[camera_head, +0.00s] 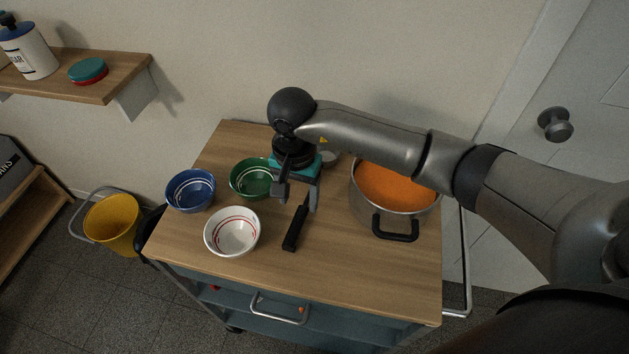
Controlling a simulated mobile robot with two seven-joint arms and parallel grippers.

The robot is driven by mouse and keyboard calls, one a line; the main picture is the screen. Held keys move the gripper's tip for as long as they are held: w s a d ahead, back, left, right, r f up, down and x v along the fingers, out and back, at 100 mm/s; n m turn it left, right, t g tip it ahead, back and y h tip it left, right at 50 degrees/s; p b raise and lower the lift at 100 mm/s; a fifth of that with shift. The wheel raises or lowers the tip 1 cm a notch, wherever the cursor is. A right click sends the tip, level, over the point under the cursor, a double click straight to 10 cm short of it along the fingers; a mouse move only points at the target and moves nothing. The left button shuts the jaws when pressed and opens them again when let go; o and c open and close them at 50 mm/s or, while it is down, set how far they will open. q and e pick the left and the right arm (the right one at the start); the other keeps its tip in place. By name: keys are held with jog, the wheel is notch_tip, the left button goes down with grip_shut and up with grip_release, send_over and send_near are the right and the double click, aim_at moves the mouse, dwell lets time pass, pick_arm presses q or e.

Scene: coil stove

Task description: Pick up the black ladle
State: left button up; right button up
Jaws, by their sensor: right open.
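The black ladle (295,229) lies on the wooden top of a cart (340,266), its dark handle slanting toward the front edge. The far end of the ladle is hidden behind my right gripper. My right gripper (297,206) points down over the ladle's upper part, its two fingers apart and nothing seen between them. I cannot tell how high the fingertips are above the ladle. My left gripper is not in view.
A pot of orange soup (398,187) stands right of the ladle. A white bowl (232,231), a green bowl (250,179) and a blue bowl (190,189) stand left. The front right of the top is clear.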

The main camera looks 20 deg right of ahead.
aim_at(301, 210)
jog(key=f, duration=0.4)
jog(key=shift+s+d+f, duration=0.1)
jog(key=shift+d+f, duration=0.1)
grip_shut()
dwell(0.3)
dwell(0.9)
